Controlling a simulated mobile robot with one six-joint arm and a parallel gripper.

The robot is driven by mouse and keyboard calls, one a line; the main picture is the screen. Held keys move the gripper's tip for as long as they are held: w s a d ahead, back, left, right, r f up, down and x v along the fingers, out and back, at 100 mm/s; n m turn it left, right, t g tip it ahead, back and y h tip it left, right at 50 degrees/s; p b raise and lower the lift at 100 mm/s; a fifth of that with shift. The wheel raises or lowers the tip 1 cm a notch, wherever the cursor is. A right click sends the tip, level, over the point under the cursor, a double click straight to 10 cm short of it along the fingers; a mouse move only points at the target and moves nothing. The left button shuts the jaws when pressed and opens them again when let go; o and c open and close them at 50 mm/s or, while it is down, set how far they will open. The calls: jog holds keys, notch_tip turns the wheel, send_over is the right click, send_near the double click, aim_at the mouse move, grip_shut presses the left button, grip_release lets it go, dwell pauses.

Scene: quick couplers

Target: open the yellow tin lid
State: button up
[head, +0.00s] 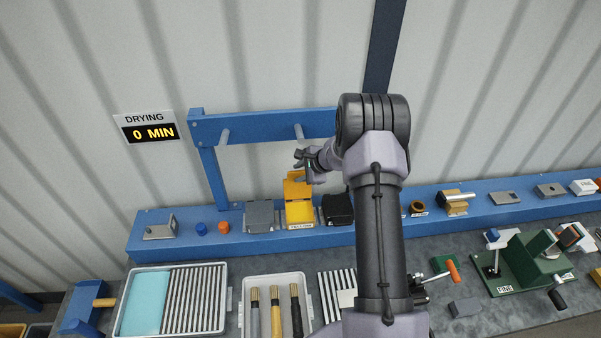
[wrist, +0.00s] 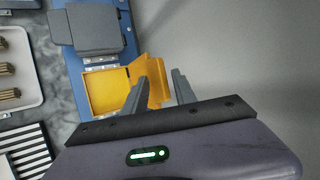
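The yellow tin (head: 298,212) stands on the blue shelf between a grey tin and a black tin. Its lid (head: 296,187) is swung up, tilted at the back of the tin. In the wrist view the tin's open inside (wrist: 103,92) shows, with the raised lid (wrist: 139,73) beside it. My gripper (head: 303,161) is just above and behind the lid. In the wrist view my gripper's fingers (wrist: 160,82) are apart, with part of the lid showing between and beyond them. I cannot tell whether a finger touches the lid.
The grey tin (head: 261,216) and black tin (head: 337,209) stand close on either side. A blue frame with pegs (head: 260,127) rises behind the shelf. Trays with a cyan cloth (head: 145,302) and brushes (head: 276,312) lie in front. A corrugated wall is behind.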

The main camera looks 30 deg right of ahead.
jog(key=v, duration=1.7)
jog(key=shift+r+b, duration=0.2)
jog(key=shift+b, duration=0.1)
jog(key=shift+s, duration=0.1)
